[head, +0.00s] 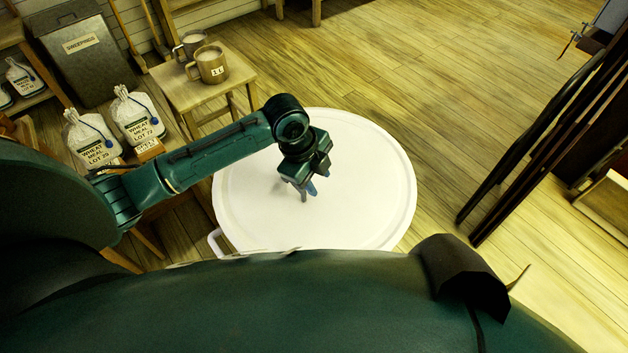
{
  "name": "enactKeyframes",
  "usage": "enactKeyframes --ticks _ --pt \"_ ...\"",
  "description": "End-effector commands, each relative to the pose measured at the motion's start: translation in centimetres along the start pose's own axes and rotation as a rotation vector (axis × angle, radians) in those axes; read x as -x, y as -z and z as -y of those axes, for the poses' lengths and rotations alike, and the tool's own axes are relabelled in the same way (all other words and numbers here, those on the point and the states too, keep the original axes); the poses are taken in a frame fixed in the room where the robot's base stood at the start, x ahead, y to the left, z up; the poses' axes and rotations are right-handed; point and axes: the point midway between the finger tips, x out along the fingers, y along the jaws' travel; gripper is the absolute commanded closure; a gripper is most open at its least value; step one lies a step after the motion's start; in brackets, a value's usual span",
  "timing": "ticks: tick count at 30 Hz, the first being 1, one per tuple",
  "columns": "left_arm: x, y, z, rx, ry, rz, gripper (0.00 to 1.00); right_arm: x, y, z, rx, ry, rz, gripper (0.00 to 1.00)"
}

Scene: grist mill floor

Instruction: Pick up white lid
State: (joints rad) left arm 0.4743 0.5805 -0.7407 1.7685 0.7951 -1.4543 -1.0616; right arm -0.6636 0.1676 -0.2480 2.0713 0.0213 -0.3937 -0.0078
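The white lid (365,180) is a large round disc with a raised rim, in the middle of the head view. A small white loop handle (215,241) shows at its lower left edge. My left gripper (307,192) is over the lid, left of its middle, with its fingers pointing down. The fingertips look close to the white surface, but I cannot tell whether they touch it. The gap between the fingers is too small to judge. The gripper hides part of the lid's centre, and my own body hides its near edge. My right gripper is not in view.
A wooden stool (188,93) with two mugs (212,65) stands behind left. Wheat meal sacks (137,113) sit at the left beside a grey sweepings bin (85,55). Dark posts (545,130) stand at the right. The plank floor (420,70) behind and right is clear.

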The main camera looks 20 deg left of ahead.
Motion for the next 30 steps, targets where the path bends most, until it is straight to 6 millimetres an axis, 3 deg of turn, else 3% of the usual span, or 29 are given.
enactKeyframes --ticks 1,6,11,21,30 --pt "1.4 -1.7 0.8 -0.073 -0.040 0.047 0.64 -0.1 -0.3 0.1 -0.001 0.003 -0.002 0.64" --pt "5.0 -4.8 1.3 -0.241 -0.176 0.124 0.64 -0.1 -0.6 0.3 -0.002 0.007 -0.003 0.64" --pt "6.2 -6.0 1.2 -0.299 -0.236 0.144 0.64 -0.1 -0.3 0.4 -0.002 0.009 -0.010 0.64" --pt "0.7 -7.1 -0.1 -0.305 -0.242 0.143 0.64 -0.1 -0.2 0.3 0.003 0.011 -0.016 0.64" --pt "-1.8 -7.5 -0.4 -0.305 -0.239 0.143 0.64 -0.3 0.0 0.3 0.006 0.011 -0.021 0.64"
